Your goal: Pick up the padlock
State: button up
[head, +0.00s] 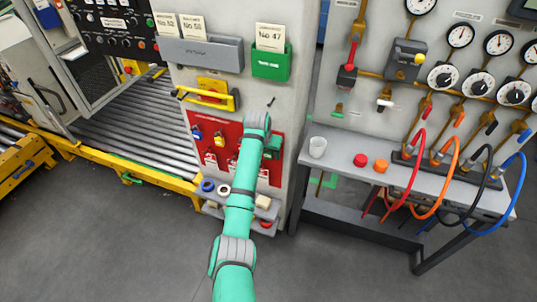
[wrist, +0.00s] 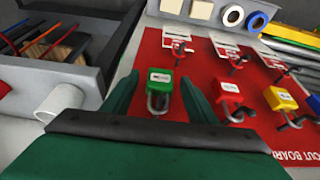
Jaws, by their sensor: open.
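A green padlock (wrist: 160,85) with a pale label hangs by a metal shackle on the red lockout board (wrist: 212,125). My gripper (wrist: 158,80) is open, with one finger on each side of the green padlock; I cannot tell whether either touches it. A red padlock (wrist: 229,93), a yellow padlock (wrist: 280,100) and a blue padlock (wrist: 314,103) hang in a row beside it. In the head view the board (head: 233,128) shows with the blue padlock (head: 197,134) at its left, and my gripper (head: 271,146) is at its right side. There the green padlock is hidden behind my arm.
A shelf below the board holds a blue ring (head: 208,185) and a white ring (head: 224,190). A yellow handle (head: 207,96) and a green holder (head: 271,62) are above. A bench (head: 400,182) with a white cup (head: 317,147) stands at the right.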

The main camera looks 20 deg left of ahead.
jog(key=c, duration=1.3)
jog(key=shift+r, duration=0.1)
jog(key=shift+r, duration=0.55)
jog(key=s, duration=1.8)
jog(key=shift+r, duration=0.15)
